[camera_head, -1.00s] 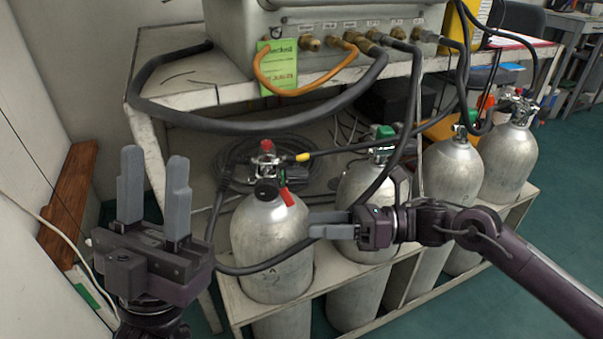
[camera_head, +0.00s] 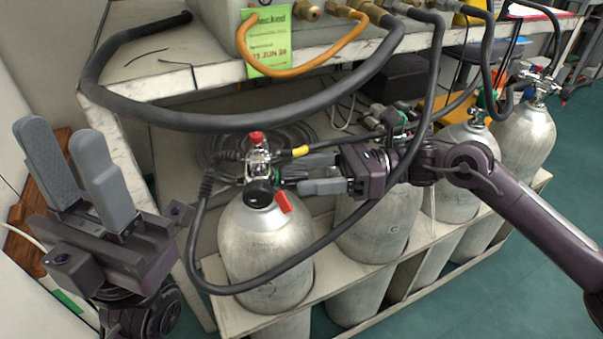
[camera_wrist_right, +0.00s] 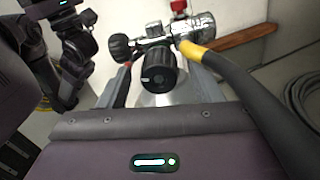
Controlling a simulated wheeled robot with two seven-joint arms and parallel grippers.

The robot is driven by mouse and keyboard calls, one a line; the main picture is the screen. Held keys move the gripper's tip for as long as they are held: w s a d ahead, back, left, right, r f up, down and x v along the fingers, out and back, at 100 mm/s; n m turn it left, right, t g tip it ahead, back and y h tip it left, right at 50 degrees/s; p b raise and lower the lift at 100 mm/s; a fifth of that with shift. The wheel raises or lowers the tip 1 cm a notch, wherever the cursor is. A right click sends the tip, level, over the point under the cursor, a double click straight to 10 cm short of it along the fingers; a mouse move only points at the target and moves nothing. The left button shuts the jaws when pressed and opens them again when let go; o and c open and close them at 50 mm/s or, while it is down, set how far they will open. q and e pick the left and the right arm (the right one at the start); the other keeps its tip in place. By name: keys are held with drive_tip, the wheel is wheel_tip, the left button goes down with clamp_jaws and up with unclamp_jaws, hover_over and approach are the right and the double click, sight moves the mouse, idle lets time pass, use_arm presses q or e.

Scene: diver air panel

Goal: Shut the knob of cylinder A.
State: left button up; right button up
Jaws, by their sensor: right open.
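Cylinder A (camera_head: 265,250), the grey leftmost tank, stands upright in the rack. Its chrome valve (camera_head: 258,158) has a red cap (camera_head: 256,138) on top, a black round fitting (camera_head: 258,193) at the front and a dark ribbed knob (camera_head: 291,172) on the right side. My right gripper (camera_head: 300,174) is open and points left, its fingertips close to that side knob. In the right wrist view the black knob (camera_wrist_right: 158,68) faces the camera, roughly centred ahead of the gripper; whether the fingers touch it cannot be told. My left gripper (camera_head: 64,138) is open and empty, pointing up at the left.
A thick black hose (camera_head: 240,122) loops in front of the bench (camera_head: 190,75), and another passes around cylinder A. A hose with a yellow collar (camera_head: 300,151) runs right beside my right gripper. More cylinders (camera_head: 455,165) stand to the right. A red tag (camera_head: 282,201) hangs on the valve.

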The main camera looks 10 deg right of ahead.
drive_tip(key=shift+a, duration=0.9)
drive_tip(key=c, duration=1)
drive_tip(key=shift+m, duration=0.5)
drive_tip(key=shift+m+b, duration=0.3)
drive_tip(key=shift+m, duration=0.3)
drive_tip(key=m, duration=0.4)
drive_tip(key=shift+m, duration=0.3)
